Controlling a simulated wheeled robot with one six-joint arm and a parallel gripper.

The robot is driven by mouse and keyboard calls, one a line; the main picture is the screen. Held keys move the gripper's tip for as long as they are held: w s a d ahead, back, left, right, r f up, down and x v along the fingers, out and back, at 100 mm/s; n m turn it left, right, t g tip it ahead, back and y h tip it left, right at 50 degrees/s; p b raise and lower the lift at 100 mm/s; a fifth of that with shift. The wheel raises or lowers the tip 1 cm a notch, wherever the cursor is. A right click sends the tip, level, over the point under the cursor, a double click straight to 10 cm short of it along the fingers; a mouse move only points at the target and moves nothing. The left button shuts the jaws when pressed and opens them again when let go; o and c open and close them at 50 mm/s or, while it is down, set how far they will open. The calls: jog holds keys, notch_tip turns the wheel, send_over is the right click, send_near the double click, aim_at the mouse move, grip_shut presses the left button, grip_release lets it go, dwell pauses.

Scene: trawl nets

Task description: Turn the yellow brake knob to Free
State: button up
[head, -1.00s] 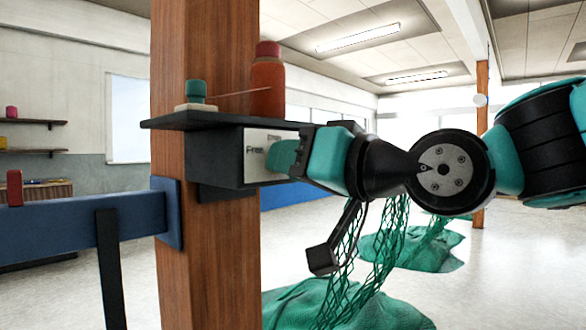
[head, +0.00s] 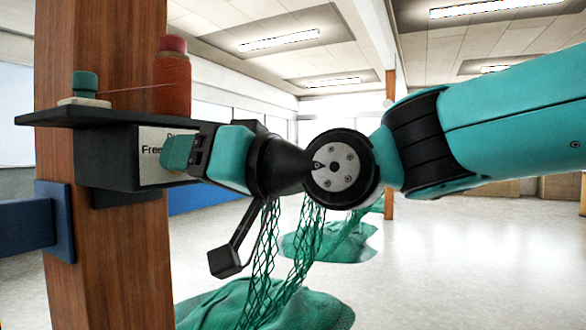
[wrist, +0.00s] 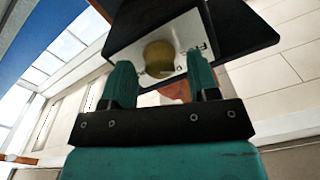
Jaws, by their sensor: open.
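The yellow brake knob (wrist: 158,59) is round and sits on a white plate (wrist: 183,32) in the wrist view. My gripper (wrist: 160,68) is open, with one teal finger on each side of the knob. I see gaps between the knob and both fingers, so they look apart from it. In the head view my gripper (head: 174,153) is at the plate face of the black box (head: 108,160), and its fingers hide the knob. The word "Free" shows on the plate (head: 152,172) left of the fingers. The knob's pointing direction cannot be told.
The box hangs under a dark shelf (head: 60,119) on a wooden post (head: 95,255). An orange spool (head: 172,85) and a teal-capped item (head: 85,86) stand on the shelf. Green nets (head: 265,305) hang and lie below my arm. The floor at right is clear.

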jog(key=b+v, duration=0.3)
jog(key=v, duration=1.3)
jog(key=shift+s+d, duration=0.25)
jog(key=shift+d, duration=0.1)
